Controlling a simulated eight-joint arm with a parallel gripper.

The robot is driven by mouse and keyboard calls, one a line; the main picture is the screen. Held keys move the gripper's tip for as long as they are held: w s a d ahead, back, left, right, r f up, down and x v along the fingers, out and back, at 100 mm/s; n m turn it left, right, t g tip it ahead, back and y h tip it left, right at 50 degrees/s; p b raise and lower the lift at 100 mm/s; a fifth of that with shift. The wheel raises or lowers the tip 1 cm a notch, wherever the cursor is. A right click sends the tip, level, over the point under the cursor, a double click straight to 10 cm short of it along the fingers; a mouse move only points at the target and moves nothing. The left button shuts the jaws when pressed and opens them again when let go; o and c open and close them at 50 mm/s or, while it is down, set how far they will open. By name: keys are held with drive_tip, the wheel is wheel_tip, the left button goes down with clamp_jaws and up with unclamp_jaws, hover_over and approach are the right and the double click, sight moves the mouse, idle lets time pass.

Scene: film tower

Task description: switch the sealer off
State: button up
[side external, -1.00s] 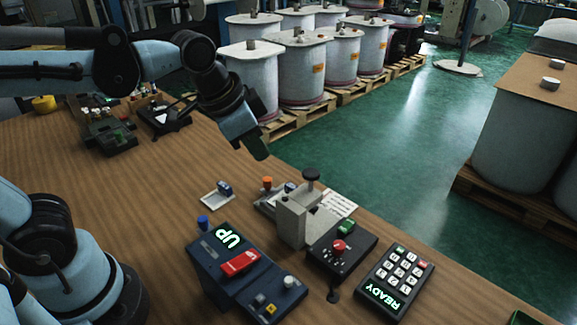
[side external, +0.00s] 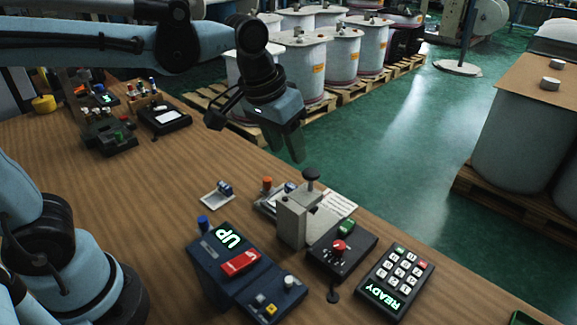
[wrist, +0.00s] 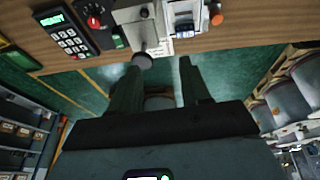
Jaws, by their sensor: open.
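No label marks the sealer, so I cannot tell for certain which device it is. A dark blue console (side external: 222,277) has a lit display reading "UP" and a red rocker switch (side external: 240,263). To its right, a grey press (side external: 292,222) with a dark round knob (side external: 311,175) stands beside a black box (side external: 350,262) with a red knob (side external: 339,246) and a green button (side external: 346,228). The red knob also shows in the wrist view (wrist: 95,14). My gripper (side external: 291,150) is open and empty, pointing down, above and behind the press; its fingers show in the wrist view (wrist: 158,82).
A keypad (side external: 394,278) reading "READY" lies right of the black box. A small white tray (side external: 215,198) with a blue item and an orange knob (side external: 267,183) are left of the press. Large white drums (side external: 330,55) stand on pallets beyond the table.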

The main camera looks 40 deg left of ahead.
sight(346, 226)
drive_tip(key=w+d+f+g, duration=0.35)
drive_tip(key=w+d, duration=0.25)
drive_tip(key=d, duration=0.5)
drive_tip(key=shift+y, duration=0.4)
wheel_tip(346, 226, down, 11)
drive_tip(key=shift+s+f, duration=0.1)
drive_tip(key=shift+f, duration=0.1)
drive_tip(key=shift+c, duration=0.5)
clamp_jaws()
